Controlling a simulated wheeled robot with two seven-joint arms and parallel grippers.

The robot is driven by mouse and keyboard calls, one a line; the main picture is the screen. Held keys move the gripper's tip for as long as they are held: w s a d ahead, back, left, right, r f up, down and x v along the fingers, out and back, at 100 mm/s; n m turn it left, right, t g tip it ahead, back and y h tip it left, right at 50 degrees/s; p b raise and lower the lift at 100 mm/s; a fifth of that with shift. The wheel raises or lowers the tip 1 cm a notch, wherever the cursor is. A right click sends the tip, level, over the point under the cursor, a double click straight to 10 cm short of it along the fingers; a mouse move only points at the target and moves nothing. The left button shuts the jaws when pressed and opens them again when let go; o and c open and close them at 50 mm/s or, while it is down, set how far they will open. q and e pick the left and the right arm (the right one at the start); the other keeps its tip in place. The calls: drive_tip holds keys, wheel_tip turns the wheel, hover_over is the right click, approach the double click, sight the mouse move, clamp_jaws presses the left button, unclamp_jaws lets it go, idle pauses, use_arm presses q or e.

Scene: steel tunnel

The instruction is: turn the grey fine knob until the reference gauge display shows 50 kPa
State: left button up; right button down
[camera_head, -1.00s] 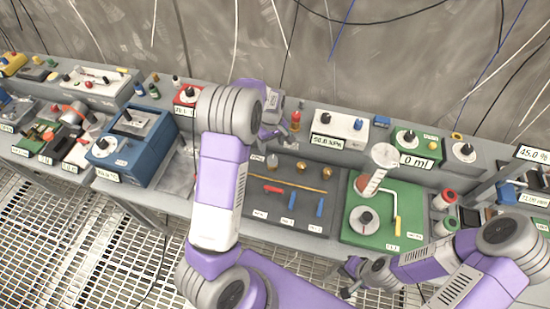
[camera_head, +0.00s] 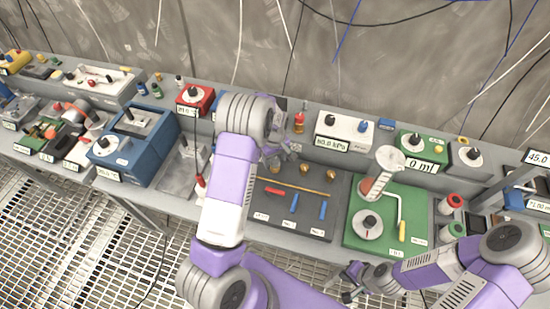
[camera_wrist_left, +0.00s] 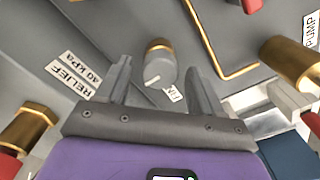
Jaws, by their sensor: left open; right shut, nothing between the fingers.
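The grey fine knob (camera_wrist_left: 158,62) is a short cylinder with a brass collar and a pale pointer line. In the left wrist view it stands between and just beyond the open fingertips of my left gripper (camera_wrist_left: 157,78), with a gap on both sides. A label, partly hidden, lies beside it. In the head view my left gripper (camera_head: 290,149) is over the back of the dark panel (camera_head: 262,212). The reference gauge display (camera_head: 331,145) is on a white box (camera_head: 345,128); its kPa digits are too small to read surely. My right gripper (camera_head: 350,283) is shut and empty at the front.
Brass fittings (camera_wrist_left: 292,60) flank the knob in the left wrist view, and a relief label (camera_wrist_left: 80,75) lies left. A red bottle (camera_head: 299,123) stands behind the gripper.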

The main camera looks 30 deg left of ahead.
use_arm(q)
drive_tip(key=c, duration=1.1)
drive_tip(key=shift+o, duration=0.2)
drive_tip(key=shift+m, duration=0.4)
drive_tip(key=m+b, duration=0.1)
drive_tip(key=m, duration=0.2)
drive_tip(key=shift+f+m+b, duration=0.1)
drive_tip(key=shift+m+b, duration=0.2)
drive_tip(key=shift+b, duration=0.1)
drive_tip(key=m+b, duration=0.1)
drive_tip(key=m, duration=0.4)
drive_tip(key=shift+m+b, duration=0.3)
drive_tip(key=shift+m, duration=0.1)
drive_tip(key=o, duration=1.1)
drive_tip(key=shift+c, duration=0.2)
